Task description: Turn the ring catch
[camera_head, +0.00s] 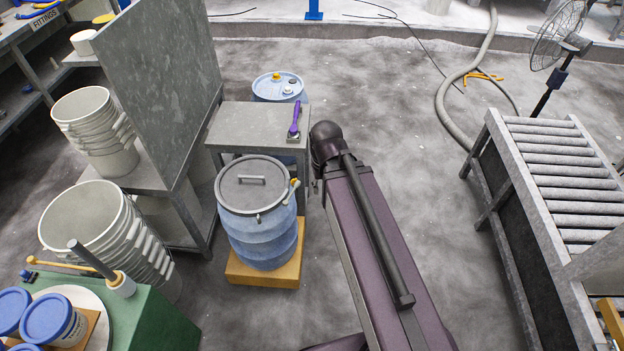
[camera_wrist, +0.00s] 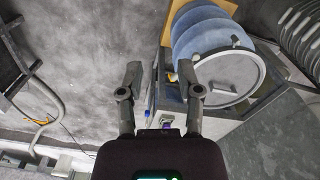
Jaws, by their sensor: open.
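A blue ribbed drum (camera_head: 262,238) stands upright on an orange-yellow block, closed by a grey lid (camera_head: 243,194) with a bar handle. A ring runs around the lid's edge. A small catch with a yellow-orange end (camera_head: 291,190) sits on the ring at the drum's right side and appears to be the ring catch. In the wrist view the drum (camera_wrist: 198,36) and lid (camera_wrist: 228,76) lie to the right. My gripper (camera_wrist: 160,67) is open, with nothing between its fingers. Its right finger overlaps the lid's edge in the picture; contact cannot be told. The head view does not show the gripper.
A grey table (camera_head: 245,119) behind the drum holds a purple-handled tool (camera_head: 295,119). Another blue drum (camera_head: 278,87) stands behind it. A tall grey panel (camera_head: 165,75) and stacked pails (camera_head: 108,228) are left.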

